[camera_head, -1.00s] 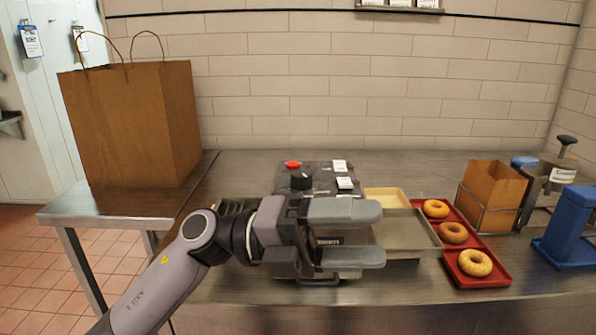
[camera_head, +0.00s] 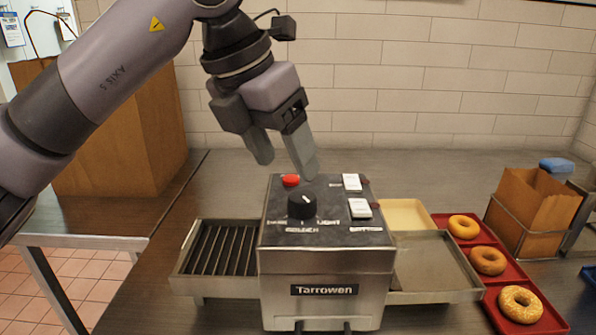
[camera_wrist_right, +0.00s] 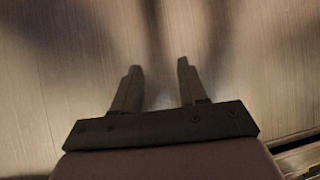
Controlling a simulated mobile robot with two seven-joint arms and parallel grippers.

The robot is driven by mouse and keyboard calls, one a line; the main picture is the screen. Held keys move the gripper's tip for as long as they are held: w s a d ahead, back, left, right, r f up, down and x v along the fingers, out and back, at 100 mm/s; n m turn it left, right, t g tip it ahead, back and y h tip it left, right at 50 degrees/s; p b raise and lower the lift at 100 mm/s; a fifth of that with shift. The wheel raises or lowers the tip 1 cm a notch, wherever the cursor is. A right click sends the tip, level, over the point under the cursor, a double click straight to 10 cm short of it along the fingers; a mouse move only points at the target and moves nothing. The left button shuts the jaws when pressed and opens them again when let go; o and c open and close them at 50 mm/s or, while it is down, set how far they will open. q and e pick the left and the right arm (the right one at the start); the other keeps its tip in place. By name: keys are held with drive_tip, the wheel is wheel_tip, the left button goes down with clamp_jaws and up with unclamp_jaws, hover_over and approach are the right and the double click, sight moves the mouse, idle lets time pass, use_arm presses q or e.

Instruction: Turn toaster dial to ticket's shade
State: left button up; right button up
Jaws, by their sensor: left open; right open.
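The toaster (camera_head: 325,262), a steel box with a "Tarrowen" plate, stands on the counter in the head view. Its black dial (camera_head: 301,205) sits on the dark top panel, with a pale mark on it and shade words around it, only partly readable. My left gripper (camera_head: 286,165) is open and empty, fingers pointing down, above and behind the dial near the red button (camera_head: 291,180). It is apart from the dial. My right gripper (camera_wrist_right: 158,75) is open and empty over a bare metal surface in the right wrist view. I cannot make out a readable ticket.
White switches (camera_head: 360,208) sit right of the dial. A slatted rack (camera_head: 222,248) sticks out left, a metal tray (camera_head: 437,262) right. Red trays (camera_head: 497,287) hold bagels. A wire holder with a paper bag (camera_head: 528,208) stands right; a large paper bag (camera_head: 125,140) stands left.

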sight(301, 196)
use_arm(q)
drive_tip(key=shift+w+f, duration=0.3)
drive_tip(key=shift+f, duration=0.05)
drive_tip(key=shift+p+x, duration=0.35)
drive_tip(key=shift+x, duration=2.75)
drive_tip(key=shift+s, duration=0.15)
drive_tip(key=c, duration=1.1)
